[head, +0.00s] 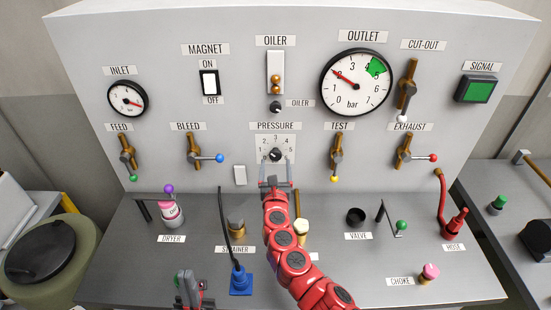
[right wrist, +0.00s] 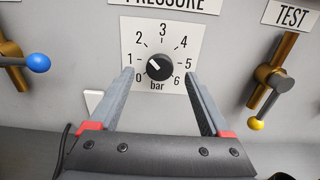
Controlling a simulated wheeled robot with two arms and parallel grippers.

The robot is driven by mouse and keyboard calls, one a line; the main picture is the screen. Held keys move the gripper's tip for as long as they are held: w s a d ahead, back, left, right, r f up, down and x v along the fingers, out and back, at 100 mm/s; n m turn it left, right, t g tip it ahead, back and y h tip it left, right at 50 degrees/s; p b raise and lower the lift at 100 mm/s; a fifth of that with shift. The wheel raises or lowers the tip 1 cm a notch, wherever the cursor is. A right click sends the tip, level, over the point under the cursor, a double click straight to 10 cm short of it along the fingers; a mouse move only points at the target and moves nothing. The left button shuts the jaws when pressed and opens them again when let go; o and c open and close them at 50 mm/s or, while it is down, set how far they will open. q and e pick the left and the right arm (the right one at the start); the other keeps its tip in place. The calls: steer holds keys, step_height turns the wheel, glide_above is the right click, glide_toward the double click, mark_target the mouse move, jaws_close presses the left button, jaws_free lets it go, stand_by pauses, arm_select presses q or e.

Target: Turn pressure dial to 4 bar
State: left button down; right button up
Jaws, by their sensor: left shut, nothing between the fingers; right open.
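The pressure dial is a black knob (head: 276,155) on a white plate marked 0 to 6 bar, on the panel's upright face. In the right wrist view the knob (right wrist: 160,66) has a white mark pointing up-left, between 1 and 2. My right gripper (head: 276,170) is open just below the dial. In the right wrist view its fingers (right wrist: 159,80) stand left and right of the knob, with gaps on both sides. The outlet gauge (head: 355,95) has its red needle near 2; a green band lies around 4 to 5. My left gripper (head: 187,288) is shut and empty at the bottom.
The bleed lever (head: 205,158) with a blue knob is left of the dial; the test lever (head: 336,155) with a yellow tip is right. The oiler knob (head: 276,107) is above.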

mark_target(275, 156)
steer(key=w, duration=0.2)
steer(key=shift+w, duration=0.4)
steer(key=shift+w+b, duration=0.3)
steer(key=shift+w, duration=0.05)
jaws_close()
